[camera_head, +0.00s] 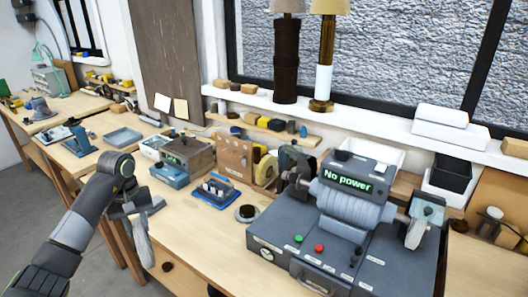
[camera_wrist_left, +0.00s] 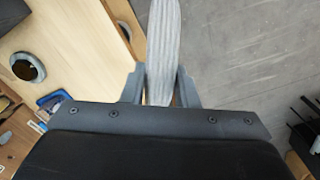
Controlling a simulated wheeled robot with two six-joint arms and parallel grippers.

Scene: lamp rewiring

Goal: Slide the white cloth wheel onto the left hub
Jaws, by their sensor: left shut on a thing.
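The white cloth wheel (camera_head: 143,242) hangs below my left gripper (camera_head: 136,207), off the front edge of the bench. My left gripper is shut on it. In the left wrist view the wheel (camera_wrist_left: 162,45) is seen edge-on as a pale ribbed disc between the two fingers (camera_wrist_left: 160,88). The grey bench machine (camera_head: 345,205) has a screen reading "No power". Its left hub side (camera_head: 296,182) lies well to the right of the wheel, and dark parts partly hide the hub. A pale wheel (camera_head: 416,232) sits on its right side. My right gripper is not in view.
The wooden bench (camera_head: 205,240) is bare in front of a small dark round dish (camera_head: 246,212). Open floor lies left of the bench.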

